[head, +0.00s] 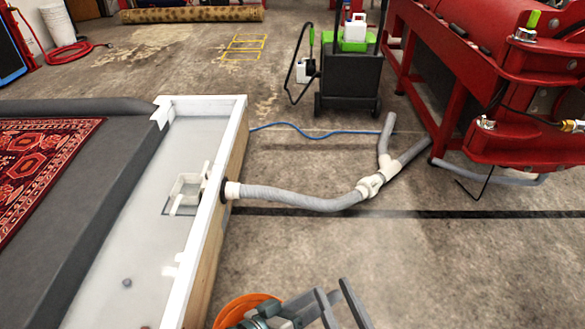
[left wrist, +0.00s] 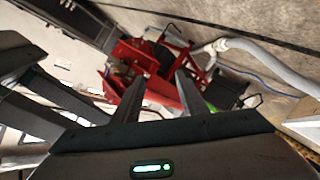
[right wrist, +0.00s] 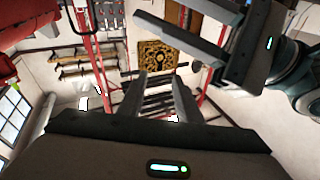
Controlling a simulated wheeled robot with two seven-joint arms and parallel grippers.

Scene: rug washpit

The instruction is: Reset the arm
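My left gripper (head: 341,305) shows at the bottom edge of the head view, with teal arm parts to its left. Its two dark fingers stand apart, and the lower part of it is cut off. In the left wrist view its fingers (left wrist: 160,92) are spread with nothing between them. My right gripper is not in the head view. In the right wrist view its fingers (right wrist: 162,90) are apart and empty. The left gripper also shows at upper right there, open and apart from the right one.
An orange round thing (head: 240,306) is partly hidden behind my left arm. A white-lined washpit (head: 215,215) with a patterned rug (head: 45,165) lies left. A grey hose (head: 300,200) crosses the floor toward a red machine (head: 440,90). A dark cart (head: 350,85) stands behind.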

